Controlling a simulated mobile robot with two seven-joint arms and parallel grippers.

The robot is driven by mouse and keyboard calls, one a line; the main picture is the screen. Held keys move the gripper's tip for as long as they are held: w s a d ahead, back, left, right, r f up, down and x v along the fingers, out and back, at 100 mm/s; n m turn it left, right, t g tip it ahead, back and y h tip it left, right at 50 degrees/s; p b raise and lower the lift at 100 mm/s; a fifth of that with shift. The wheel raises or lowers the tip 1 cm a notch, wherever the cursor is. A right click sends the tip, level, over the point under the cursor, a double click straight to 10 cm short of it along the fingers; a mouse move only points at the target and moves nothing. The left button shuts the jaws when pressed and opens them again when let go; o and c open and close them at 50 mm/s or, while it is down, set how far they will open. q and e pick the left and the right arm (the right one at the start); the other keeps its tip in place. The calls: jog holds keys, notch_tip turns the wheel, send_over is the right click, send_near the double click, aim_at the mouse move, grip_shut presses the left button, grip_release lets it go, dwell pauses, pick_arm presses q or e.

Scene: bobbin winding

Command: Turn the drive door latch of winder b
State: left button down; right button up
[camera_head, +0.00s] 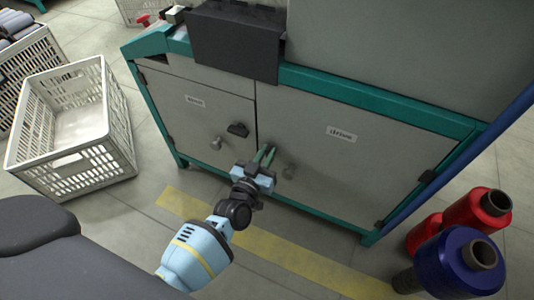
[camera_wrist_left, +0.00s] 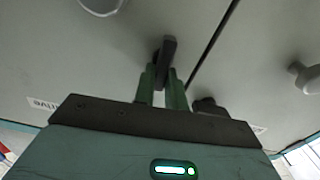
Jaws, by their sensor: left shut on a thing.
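Winder b's cabinet front has two grey doors; the drive door (camera_head: 370,165) is the right one and is shut. Its dark latch (camera_wrist_left: 168,48) shows in the left wrist view between my left gripper's green fingertips (camera_wrist_left: 164,80), and they are shut on it. The latch handle stands nearly upright in that view. In the head view my left gripper (camera_head: 265,155) reaches the drive door just right of the seam and hides the latch. A round knob (camera_head: 289,173) sits right of the gripper. My right gripper is not in view.
The left door (camera_head: 190,105) has its own dark latch (camera_head: 238,129) and knob (camera_head: 215,143), close to my gripper. A white crate (camera_head: 118,120) stands on the floor at left. Red (camera_head: 478,208) and blue (camera_head: 455,262) spools stand at lower right. Floor before the cabinet is clear.

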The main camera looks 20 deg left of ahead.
pick_arm(q)
jog(key=n+b, duration=0.1)
jog(key=n, duration=0.4)
jog(key=a+f+n+b, duration=0.1)
jog(key=n, duration=0.5)
jog(key=n+b, duration=0.1)
jog(key=n, duration=0.4)
jog(key=shift+a+f+n, duration=0.15)
jog(key=shift+f+n, duration=0.15)
dwell(0.4)
jog(key=c, duration=1.4)
grip_release()
jog(key=shift+c, duration=0.2)
